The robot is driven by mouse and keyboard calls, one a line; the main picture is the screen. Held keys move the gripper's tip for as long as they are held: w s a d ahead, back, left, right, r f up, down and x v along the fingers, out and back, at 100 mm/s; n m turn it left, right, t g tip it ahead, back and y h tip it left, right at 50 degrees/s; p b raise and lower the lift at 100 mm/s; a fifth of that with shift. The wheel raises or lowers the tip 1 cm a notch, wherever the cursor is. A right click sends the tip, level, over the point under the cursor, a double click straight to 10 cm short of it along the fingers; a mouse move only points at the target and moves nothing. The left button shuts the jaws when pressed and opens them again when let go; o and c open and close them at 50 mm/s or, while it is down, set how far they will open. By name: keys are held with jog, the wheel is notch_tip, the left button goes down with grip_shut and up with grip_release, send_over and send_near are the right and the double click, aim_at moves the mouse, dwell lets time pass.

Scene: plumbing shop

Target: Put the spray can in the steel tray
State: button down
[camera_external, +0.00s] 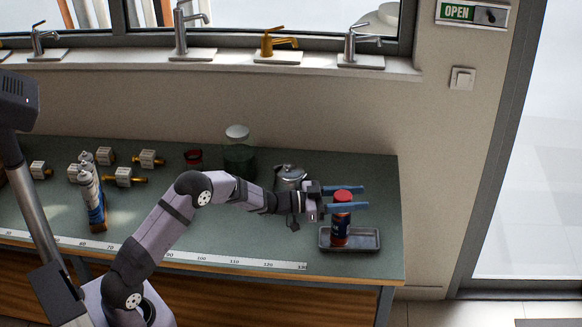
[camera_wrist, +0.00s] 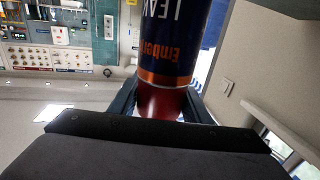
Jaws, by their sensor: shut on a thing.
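The spray can (camera_external: 340,222) is upright, with a red cap and a dark blue and red body. My gripper (camera_external: 355,198) is shut on its upper part, with one blue finger on each side. In the wrist view the can (camera_wrist: 172,45) is close up and its lettering is upside down. The jaws (camera_wrist: 160,105) flank its red cap end there. The grey steel tray (camera_external: 371,242) lies at the right end of the bench. The can's lower end overlaps the tray in the external view; I cannot tell whether it touches the tray floor.
A metal kettle (camera_external: 290,178) stands left of my gripper. Behind it are a dark green jar (camera_external: 238,158) and a red item (camera_external: 193,157). Several white and brass fittings and slim bottles (camera_external: 90,190) are at the left. A ruler strip (camera_external: 200,258) runs along the front edge.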

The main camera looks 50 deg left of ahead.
jog(key=shift+f, duration=0.1)
jog(key=c, duration=1)
grip_release()
jog(key=b+v, duration=0.3)
jog(key=v, duration=0.9)
